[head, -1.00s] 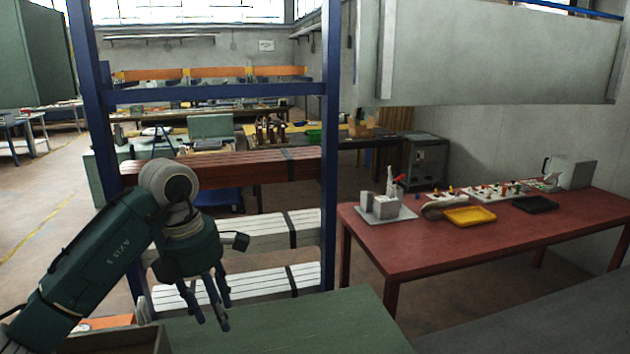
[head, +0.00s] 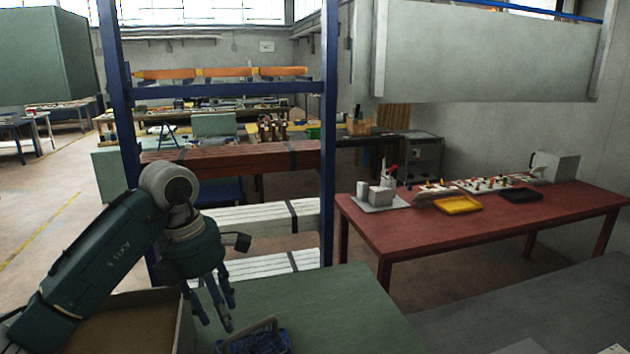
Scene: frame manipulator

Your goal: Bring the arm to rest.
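My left arm comes in from the lower left, dark green with a grey wrist joint. Its gripper (head: 217,318) points down with its dark fingers spread apart, and I see nothing held between them. It hangs over the left part of the green table (head: 330,298), between a cardboard box and a blue basket. The gap from the fingertips to the table top is hard to judge. My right gripper is not in view.
An open cardboard box (head: 135,328) stands left below the arm. A blue basket (head: 262,341) with a handle sits at the bottom edge near the fingertips. A blue rack post (head: 328,140) rises behind the green table. A red table (head: 480,226) with trays stands right.

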